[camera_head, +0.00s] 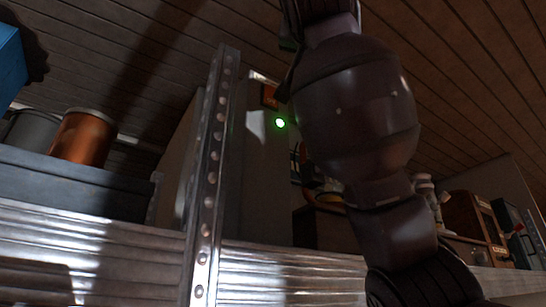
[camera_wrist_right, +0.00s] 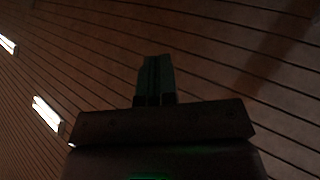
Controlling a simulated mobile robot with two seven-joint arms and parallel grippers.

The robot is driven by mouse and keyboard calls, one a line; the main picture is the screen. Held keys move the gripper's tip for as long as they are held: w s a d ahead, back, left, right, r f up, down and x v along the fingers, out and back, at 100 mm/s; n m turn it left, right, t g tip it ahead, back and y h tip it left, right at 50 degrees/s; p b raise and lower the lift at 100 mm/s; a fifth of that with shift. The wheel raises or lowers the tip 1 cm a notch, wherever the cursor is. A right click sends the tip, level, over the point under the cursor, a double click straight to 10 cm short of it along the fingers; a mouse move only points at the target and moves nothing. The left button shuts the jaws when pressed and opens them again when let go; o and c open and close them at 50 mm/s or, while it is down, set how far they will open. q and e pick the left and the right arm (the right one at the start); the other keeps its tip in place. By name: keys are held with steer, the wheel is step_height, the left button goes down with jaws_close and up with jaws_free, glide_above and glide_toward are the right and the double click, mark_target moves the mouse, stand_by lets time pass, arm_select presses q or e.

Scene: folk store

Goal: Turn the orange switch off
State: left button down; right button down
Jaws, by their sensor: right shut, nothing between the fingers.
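A tall grey box (camera_head: 264,185) stands behind a metal post and has a lit green light (camera_head: 280,123) on its front. Just above the light is a small dark orange part (camera_head: 269,96), which looks like the orange switch; my right arm covers its right side, and I cannot tell its position. My right gripper shows in the right wrist view (camera_wrist_right: 155,75), with its fingers together and empty against the ceiling. In the head view my right arm crosses in front of the box's right side, and I cannot make out the fingertips clearly. My left gripper is out of view.
A riveted metal post (camera_head: 209,170) rises left of the box. A copper-coloured can (camera_head: 83,137) and a grey pot (camera_head: 30,130) stand at the left, near a blue box (camera_head: 10,65). A wooden cabinet (camera_head: 474,222) stands at the right. The wooden ceiling fills the top.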

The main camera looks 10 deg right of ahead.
mark_target(271, 96)
steer(key=shift+w+a+r, duration=0.1)
steer(key=w+a+p, duration=0.2)
steer(key=w+p, duration=0.2)
steer(key=w, duration=0.3)
steer(key=shift+w+a+r, duration=0.4)
steer(key=shift+r, duration=0.05)
stand_by(1.7)
steer(key=shift+w, duration=0.1)
steer(key=shift+w+a, duration=0.15)
steer(key=shift+w, duration=0.2)
steer(key=shift+w+a+r+p, duration=0.1)
steer(key=shift+w+p, duration=0.2)
stand_by(1.0)
steer(key=shift+s, duration=0.15)
